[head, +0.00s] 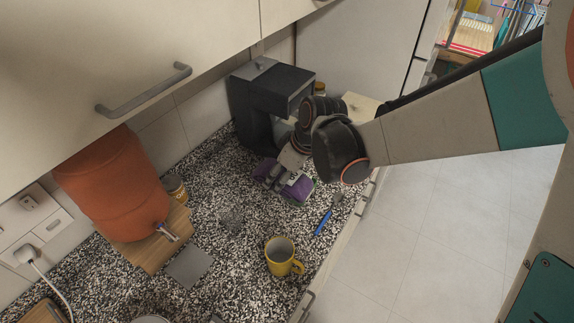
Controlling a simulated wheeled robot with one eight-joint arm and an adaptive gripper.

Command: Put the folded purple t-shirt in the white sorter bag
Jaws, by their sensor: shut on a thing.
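The folded purple t-shirt (300,189) is on the speckled counter in front of the black coffee machine. My gripper (283,183) comes down over its middle and is shut on it. Purple cloth shows on both sides of the fingers, and the part between them is hidden. The cloth appears to be at or just above the counter; I cannot tell which. No white sorter bag can be made out in this view.
The black coffee machine (257,100) stands close behind my gripper. A yellow mug (280,256) and a blue-handled utensil (324,221) are nearer the counter's front edge. An orange dispenser (112,185) stands at left under a cupboard. The tiled floor (440,225) at right is clear.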

